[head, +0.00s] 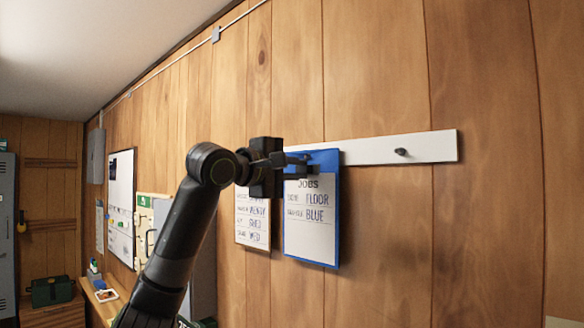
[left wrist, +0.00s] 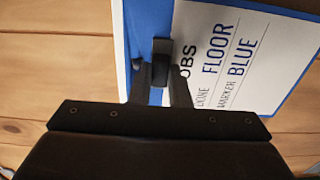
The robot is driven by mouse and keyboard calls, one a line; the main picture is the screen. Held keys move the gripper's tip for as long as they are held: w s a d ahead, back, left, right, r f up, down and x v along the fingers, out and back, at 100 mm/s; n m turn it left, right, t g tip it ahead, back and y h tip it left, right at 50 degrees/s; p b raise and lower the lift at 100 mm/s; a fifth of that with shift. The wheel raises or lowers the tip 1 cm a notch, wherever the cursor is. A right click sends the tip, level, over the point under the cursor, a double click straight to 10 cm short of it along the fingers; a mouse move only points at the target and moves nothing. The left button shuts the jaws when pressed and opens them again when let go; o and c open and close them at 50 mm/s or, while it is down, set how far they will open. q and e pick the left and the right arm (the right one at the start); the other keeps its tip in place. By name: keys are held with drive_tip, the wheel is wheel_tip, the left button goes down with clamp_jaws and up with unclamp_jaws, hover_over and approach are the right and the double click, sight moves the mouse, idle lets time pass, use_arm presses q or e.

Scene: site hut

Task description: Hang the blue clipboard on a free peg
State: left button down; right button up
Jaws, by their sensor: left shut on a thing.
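The blue clipboard (head: 311,225) carries a white "JOBS" sheet reading "FLOOR" and "BLUE". It hangs upright in front of the peg rail (head: 430,147). My left gripper (head: 290,160) is shut on the clipboard's top; the left wrist view shows the fingers (left wrist: 160,80) at the clipboard (left wrist: 145,22) near its clip. One dark peg (head: 401,152) on the right part of the rail is bare. I cannot tell whether a peg is behind the clipboard. Another board (head: 253,217) with a written sheet hangs left of it, partly hidden by my gripper. My right gripper is out of view.
The wood-panelled wall (head: 375,70) is clear above the rail. A whiteboard (head: 121,205) and a pale green-marked panel (head: 150,215) are on the wall to the left. A shelf with small items (head: 103,295) and a dark green box (head: 53,290) stand lower left.

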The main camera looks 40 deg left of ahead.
use_arm(q)
drive_tip(key=shift+s+f+b, duration=0.1)
drive_tip(key=shift+f+b, duration=0.1)
drive_tip(key=shift+b, duration=0.1)
idle(0.6)
idle(0.4)
drive_tip(key=c, duration=1.3)
unclamp_jaws()
drive_tip(key=shift+s, duration=0.15)
drive_tip(key=shift+s+b, duration=0.25)
drive_tip(key=shift+b, duration=0.05)
drive_tip(key=s+a+b, duration=0.1)
drive_tip(key=s+b, duration=0.5)
drive_tip(key=s, duration=1)
drive_tip(key=shift+s+a, duration=0.2)
drive_tip(key=shift+s, duration=0.1)
